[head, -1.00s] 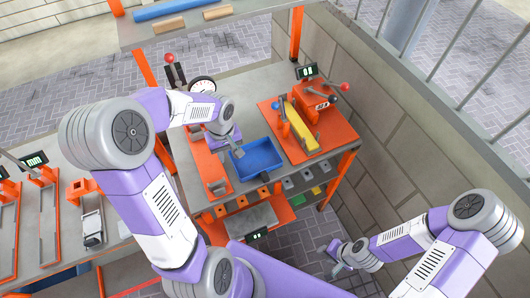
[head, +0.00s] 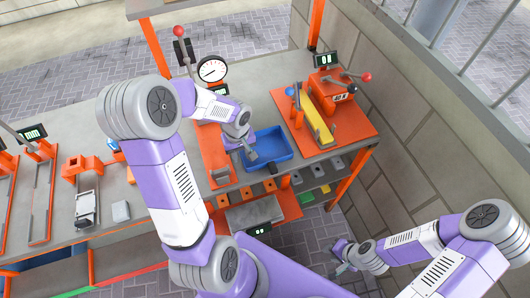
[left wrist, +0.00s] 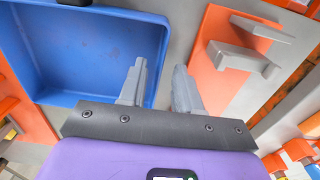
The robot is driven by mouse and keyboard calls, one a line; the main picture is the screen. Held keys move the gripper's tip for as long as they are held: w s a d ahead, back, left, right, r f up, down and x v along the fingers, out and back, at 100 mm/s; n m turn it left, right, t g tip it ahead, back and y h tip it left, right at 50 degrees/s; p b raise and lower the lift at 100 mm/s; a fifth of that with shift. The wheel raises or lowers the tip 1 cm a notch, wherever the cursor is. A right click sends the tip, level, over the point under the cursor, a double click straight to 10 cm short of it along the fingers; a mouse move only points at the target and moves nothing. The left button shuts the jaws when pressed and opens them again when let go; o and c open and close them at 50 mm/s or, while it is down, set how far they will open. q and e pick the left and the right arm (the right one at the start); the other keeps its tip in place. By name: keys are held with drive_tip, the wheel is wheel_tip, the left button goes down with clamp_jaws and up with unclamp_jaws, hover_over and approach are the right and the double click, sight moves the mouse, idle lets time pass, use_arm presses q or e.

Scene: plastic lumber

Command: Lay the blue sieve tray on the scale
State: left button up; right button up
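The blue sieve tray (head: 281,138) lies on the grey workbench, and in the left wrist view the tray (left wrist: 85,55) fills the upper left. My left gripper (head: 248,155) is at the tray's left side. In the left wrist view its fingers (left wrist: 160,85) are apart, one on each side of the tray's near wall; I cannot tell whether they touch it. A grey plate with a lit display, likely the scale (head: 252,214), sits low below the bench's front edge. My right gripper (head: 342,262) is low at right, away from the tray; its fingers are too small to judge.
An orange press fixture with a yellow bar (head: 317,120) stands right of the tray. An orange fixture (head: 213,150) stands to its left. A dial gauge (head: 212,69) is behind. Small grey and green blocks sit below the front edge. A wall (head: 410,130) bounds the right.

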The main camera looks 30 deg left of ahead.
use_arm(q)
drive_tip(key=shift+f, duration=0.3)
clamp_jaws()
